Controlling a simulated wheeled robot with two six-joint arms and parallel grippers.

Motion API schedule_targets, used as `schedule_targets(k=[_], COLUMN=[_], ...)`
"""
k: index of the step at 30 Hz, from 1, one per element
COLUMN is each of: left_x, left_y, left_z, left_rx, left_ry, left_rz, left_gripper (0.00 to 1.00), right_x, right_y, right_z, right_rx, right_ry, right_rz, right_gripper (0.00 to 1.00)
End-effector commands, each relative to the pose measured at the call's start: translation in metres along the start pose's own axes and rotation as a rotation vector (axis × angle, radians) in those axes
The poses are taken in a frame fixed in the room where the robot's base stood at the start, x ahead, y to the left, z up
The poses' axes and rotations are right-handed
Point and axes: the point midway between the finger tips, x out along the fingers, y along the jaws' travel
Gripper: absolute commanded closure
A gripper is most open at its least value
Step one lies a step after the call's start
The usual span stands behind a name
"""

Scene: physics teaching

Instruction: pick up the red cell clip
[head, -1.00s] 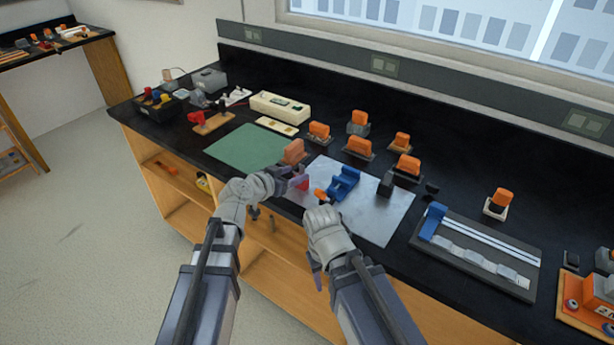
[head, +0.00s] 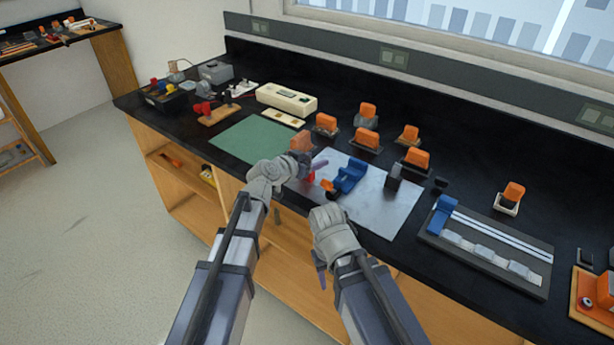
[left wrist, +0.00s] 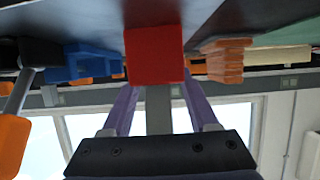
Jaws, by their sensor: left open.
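The red cell clip (left wrist: 153,56) is a red block, large in the left wrist view, which looks upside down. In the head view it shows as a small red patch (head: 310,178) on the grey mat, partly hidden by my left gripper. My left gripper (left wrist: 157,90) is open, its two purple fingers pointing at the clip, with the tips close to its edges. I cannot tell whether they touch it. My right gripper (head: 319,268) hangs low in front of the bench edge, and its jaw state is unclear.
A blue holder (head: 349,177) stands just right of the clip on the grey mat (head: 385,210). An orange block (head: 301,142) is close behind my left gripper. A dark block (head: 393,179) stands farther right. The green mat (head: 250,138) at left is clear.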

Motion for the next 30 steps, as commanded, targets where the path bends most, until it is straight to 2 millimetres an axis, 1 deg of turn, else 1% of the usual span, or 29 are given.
schedule_targets(k=[1, 7, 23, 30], left_x=[0.005, 0.0036, 0.0035, 0.0035], left_y=[-0.0002, 0.0004, 0.0002, 0.0002], left_z=[0.0005, -0.0003, -0.0002, -0.0002], left_rx=[0.0, 0.0, 0.001, 0.001], left_ry=[0.0, 0.0, 0.0, 0.0], left_rz=[0.0, -0.001, -0.001, -0.001], left_gripper=[0.4, 0.4, 1.0, 1.0], right_x=[0.0024, 0.0011, 0.0012, 0.0012], right_y=[-0.0002, -0.0001, -0.0001, -0.0001], right_z=[-0.0001, -0.0001, -0.0001, -0.0001], right_rx=[0.0, 0.0, 0.0, 0.0], right_ry=[0.0, 0.0, 0.0, 0.0], right_rz=[0.0, 0.0, 0.0, 0.0], right_gripper=[0.5, 0.5, 0.5, 0.5])
